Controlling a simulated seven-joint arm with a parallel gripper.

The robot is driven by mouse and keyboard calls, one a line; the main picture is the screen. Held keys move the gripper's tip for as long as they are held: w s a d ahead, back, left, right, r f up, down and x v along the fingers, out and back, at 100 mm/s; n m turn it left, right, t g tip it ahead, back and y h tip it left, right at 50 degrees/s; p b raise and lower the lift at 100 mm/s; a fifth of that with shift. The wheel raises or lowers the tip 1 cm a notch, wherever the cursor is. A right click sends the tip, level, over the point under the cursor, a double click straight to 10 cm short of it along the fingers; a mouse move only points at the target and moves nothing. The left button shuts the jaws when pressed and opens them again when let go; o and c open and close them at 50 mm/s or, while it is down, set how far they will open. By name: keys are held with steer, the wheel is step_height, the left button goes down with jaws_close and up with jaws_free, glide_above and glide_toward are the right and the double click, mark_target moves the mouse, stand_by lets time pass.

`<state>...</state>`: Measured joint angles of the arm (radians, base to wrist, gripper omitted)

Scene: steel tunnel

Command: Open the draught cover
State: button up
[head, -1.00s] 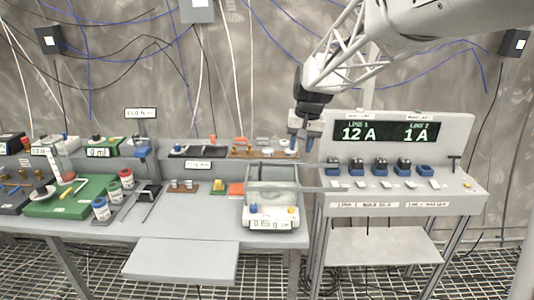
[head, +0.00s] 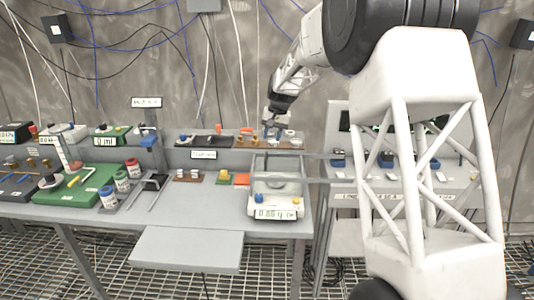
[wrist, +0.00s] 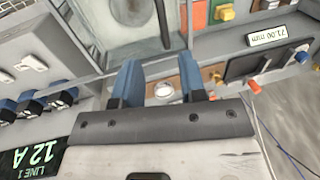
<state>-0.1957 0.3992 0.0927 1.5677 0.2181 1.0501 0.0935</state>
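The draught cover (head: 262,166) is a clear box with grey edges on the white balance (head: 275,212), at the bench's right end. The cover looks closed, though its clear panels are hard to read. The balance's round pan shows at the top of the wrist view (wrist: 132,12). My gripper (head: 274,130) is above and behind the cover in the head view. In the wrist view, its two blue fingers (wrist: 159,85) are apart, with nothing held between them. A small round whitish piece (wrist: 164,91) shows in the gap, beyond the fingers; contact cannot be told.
A raised shelf (head: 225,160) with small parts runs behind the balance. The console (head: 345,170) stands to the right, largely hidden by my arm. A grey bar (head: 340,181) spans from the balance towards it. Bare bench top (head: 200,215) lies left of the balance.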

mark_target(266, 155)
steer(key=shift+w+a+f, duration=0.25)
steer(key=shift+w+f, duration=0.05)
steer(key=shift+w, duration=0.05)
steer(key=shift+f, duration=0.1)
steer(key=shift+a+f, duration=0.25)
steer(key=shift+f, duration=1)
steer(key=shift+a+f, duration=0.25)
steer(key=shift+f, duration=1)
steer(key=shift+a+f, duration=0.25)
steer(key=shift+f, duration=1)
jaws_close()
